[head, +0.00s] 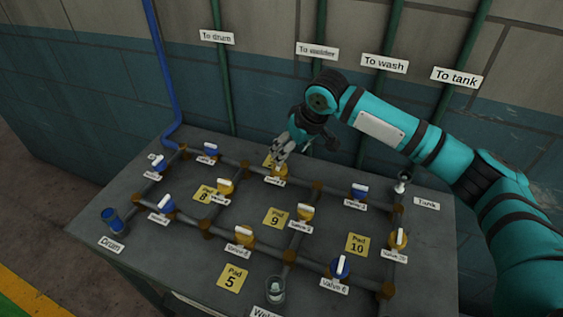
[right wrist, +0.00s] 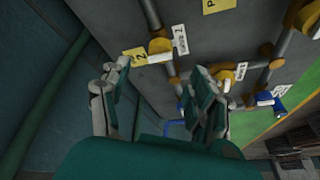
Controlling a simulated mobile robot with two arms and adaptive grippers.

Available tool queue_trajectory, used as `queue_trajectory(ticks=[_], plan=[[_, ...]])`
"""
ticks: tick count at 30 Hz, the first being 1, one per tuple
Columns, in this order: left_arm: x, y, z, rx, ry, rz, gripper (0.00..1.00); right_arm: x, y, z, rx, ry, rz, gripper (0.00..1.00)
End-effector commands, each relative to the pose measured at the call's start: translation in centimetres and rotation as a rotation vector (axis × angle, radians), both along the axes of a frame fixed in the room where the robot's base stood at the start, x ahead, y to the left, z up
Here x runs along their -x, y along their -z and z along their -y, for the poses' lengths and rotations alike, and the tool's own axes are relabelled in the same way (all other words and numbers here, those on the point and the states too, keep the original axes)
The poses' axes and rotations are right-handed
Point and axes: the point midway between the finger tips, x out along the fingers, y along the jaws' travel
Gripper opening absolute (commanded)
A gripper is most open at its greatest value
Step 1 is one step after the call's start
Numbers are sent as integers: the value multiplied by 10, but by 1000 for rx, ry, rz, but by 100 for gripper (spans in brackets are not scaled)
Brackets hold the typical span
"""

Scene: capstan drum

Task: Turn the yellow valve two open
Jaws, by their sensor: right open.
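Yellow valve two (head: 277,173) sits on the pipe run at the back middle of the bench, partly hidden by my right gripper. In the right wrist view its yellow body (right wrist: 160,46) and white handle (right wrist: 160,58) show beside the "2" label. My right gripper (head: 281,153) is just above and behind the valve in the head view. In the right wrist view the gripper (right wrist: 155,92) has its fingers spread, with nothing between them; the valve lies beyond the fingertips, apparently untouched. My left gripper is not in view.
Several other yellow and blue valves stand nearby, including a yellow one (head: 225,186) to the left and a blue one (head: 359,190) to the right. Grey pipes cross the bench (head: 205,258). Green wall pipes (head: 380,70) rise behind.

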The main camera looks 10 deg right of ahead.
Motion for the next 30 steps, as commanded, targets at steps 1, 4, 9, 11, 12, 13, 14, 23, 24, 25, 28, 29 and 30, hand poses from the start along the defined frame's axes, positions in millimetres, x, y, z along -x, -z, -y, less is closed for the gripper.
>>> queue_trajectory(ticks=[1, 4, 9, 11, 12, 13, 14, 23, 24, 25, 28, 29, 30], plan=[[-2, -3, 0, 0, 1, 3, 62, -3, 10, -2, 1, 0, -5, 62], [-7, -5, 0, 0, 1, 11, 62, -10, 30, -7, 1, 1, -4, 62], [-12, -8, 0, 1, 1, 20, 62, -20, 57, -13, 1, 0, -3, 62], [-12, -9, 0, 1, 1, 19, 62, -23, 64, -15, 1, 0, -2, 62], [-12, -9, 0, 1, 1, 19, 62, -24, 68, -16, 1, 0, -2, 62], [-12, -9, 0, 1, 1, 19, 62, -25, 70, -16, 0, 0, -1, 62], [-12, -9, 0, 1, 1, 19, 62, -26, 72, -16, 1, 0, -1, 62], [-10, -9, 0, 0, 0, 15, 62, -27, 77, -17, 1, 0, 0, 62], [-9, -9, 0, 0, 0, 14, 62, -27, 77, -17, 1, 0, 0, 62], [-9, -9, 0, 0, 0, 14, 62, -27, 77, -17, 1, 0, 0, 62], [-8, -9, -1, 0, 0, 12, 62, -27, 77, -17, 1, 0, 0, 49], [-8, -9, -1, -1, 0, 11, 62, -27, 77, -17, 1, 0, 0, 45], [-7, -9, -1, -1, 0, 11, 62, -27, 77, -17, 1, 0, 0, 39]])
